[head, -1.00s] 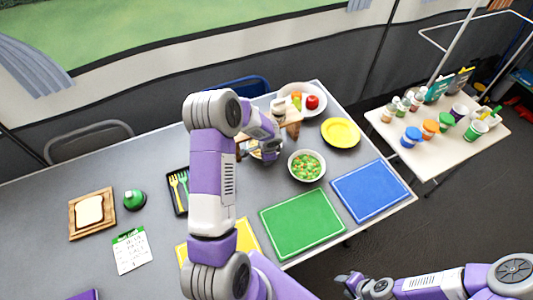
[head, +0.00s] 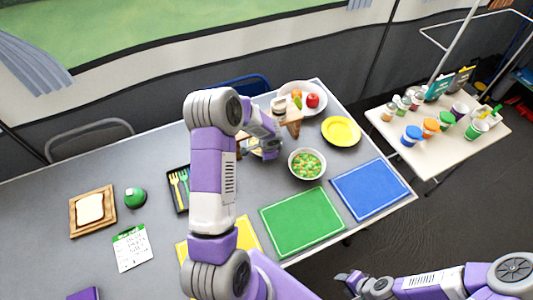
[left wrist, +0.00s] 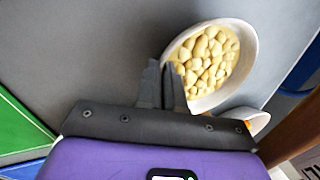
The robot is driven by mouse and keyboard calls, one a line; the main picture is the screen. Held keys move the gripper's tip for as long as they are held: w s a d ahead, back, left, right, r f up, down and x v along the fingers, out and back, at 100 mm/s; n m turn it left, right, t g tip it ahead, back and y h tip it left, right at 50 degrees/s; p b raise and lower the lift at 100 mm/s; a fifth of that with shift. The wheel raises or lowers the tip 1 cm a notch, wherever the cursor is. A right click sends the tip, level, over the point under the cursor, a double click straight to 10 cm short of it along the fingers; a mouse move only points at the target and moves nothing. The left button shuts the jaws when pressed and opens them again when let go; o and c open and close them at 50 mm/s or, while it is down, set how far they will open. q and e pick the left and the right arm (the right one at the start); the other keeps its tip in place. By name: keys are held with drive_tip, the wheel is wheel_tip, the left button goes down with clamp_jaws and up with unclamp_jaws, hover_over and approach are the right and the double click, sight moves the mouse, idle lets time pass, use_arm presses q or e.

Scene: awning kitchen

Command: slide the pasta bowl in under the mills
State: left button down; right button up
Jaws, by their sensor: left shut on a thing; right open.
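The pasta bowl (left wrist: 250,50) is white and full of pale yellow pasta pieces. In the left wrist view my left gripper (left wrist: 168,82) is shut on its near rim, and the bowl rests on the grey table. In the head view my left gripper (head: 265,148) is low over the table in front of a wooden stand (head: 293,120), and my arm hides most of the bowl. A pale object on the stand (head: 279,104) may be a mill; it is too small to tell. My right gripper (head: 346,279) is open and empty off the table's front edge.
A green vegetable bowl (head: 293,170) stands right of my left gripper, with a yellow plate (head: 341,131) beyond. A fruit bowl (head: 318,88) is behind the stand. A cutlery tray (head: 181,205) lies left. Green (head: 302,222) and blue (head: 370,188) mats lie bare in front.

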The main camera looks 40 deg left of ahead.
use_arm(q)
drive_tip(key=shift+f, duration=0.2)
drive_tip(key=shift+w+d+f+b, duration=0.1)
drive_tip(key=shift+d+b, duration=0.3)
drive_tip(key=shift+w+d, duration=0.15)
drive_tip(key=shift+d, duration=0.25)
drive_tip(key=c, duration=1.2)
unclamp_jaws()
drive_tip(key=shift+a, duration=0.15)
drive_tip(key=shift+r, duration=0.45)
drive_tip(key=p+v, duration=0.1)
drive_tip(key=v, duration=0.6)
drive_tip(key=shift+p, duration=0.35)
